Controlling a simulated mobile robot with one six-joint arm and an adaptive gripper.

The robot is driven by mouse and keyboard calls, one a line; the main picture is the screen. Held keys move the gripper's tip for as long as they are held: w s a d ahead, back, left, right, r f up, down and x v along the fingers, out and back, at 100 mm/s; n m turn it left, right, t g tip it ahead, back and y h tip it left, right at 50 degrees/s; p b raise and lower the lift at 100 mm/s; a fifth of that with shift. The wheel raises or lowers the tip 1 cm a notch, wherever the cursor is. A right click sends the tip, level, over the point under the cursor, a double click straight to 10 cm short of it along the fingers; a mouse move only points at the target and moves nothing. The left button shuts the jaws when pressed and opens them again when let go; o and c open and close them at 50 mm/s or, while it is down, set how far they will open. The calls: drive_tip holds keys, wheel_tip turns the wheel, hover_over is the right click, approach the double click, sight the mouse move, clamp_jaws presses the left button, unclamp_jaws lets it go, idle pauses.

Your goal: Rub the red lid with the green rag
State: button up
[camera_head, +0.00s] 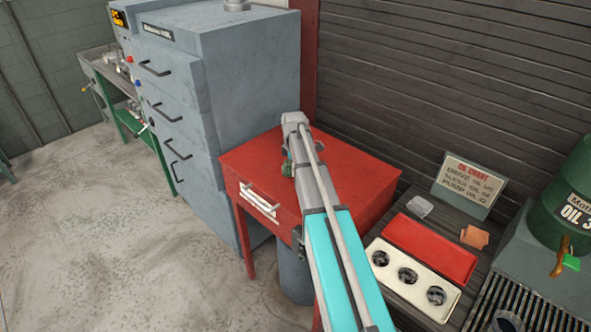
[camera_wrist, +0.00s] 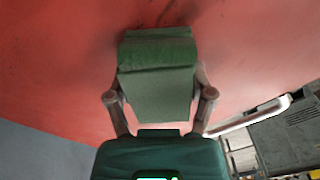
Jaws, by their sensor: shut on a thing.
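My gripper (camera_wrist: 158,85) is shut on the green rag (camera_wrist: 158,80), a folded block held between the two fingers in the wrist view. The rag is over a red surface (camera_wrist: 70,60); I cannot tell whether it touches. In the head view this is the red top (camera_head: 355,165) of a small cabinet with a drawer handle, which may be the red lid. A sliver of green (camera_head: 287,168) shows beside my arm there; the rest is hidden by the arm. A flat red piece (camera_head: 430,248) also lies on the bench at right.
A tall grey cabinet (camera_head: 255,80) stands close behind and left of the red top. A cream tray with three round openings (camera_head: 408,285), an orange-brown cloth (camera_head: 474,237), an oil sign (camera_head: 468,187) and a green drum (camera_head: 572,190) are at right.

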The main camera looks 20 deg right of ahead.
drive_tip(key=shift+w+a, duration=0.25)
drive_tip(key=shift+w, duration=0.4)
drive_tip(key=shift+w+a, duration=0.25)
drive_tip(key=shift+w, duration=0.35)
drive_tip(key=shift+d, duration=0.15)
drive_tip(key=shift+w+d, duration=0.2)
drive_tip(key=shift+d, duration=0.4)
drive_tip(key=shift+s, duration=0.15)
drive_tip(key=shift+s+d, duration=0.35)
drive_tip(key=shift+s, duration=0.45)
drive_tip(key=shift+s+d, duration=0.3)
drive_tip(key=shift+s, duration=0.45)
drive_tip(key=shift+s, duration=0.1)
drive_tip(key=shift+s+d+f, duration=0.1)
drive_tip(key=shift+s+d, duration=0.25)
drive_tip(key=shift+s, duration=0.5)
drive_tip(key=shift+s+d, duration=0.35)
drive_tip(key=shift+s, duration=0.45)
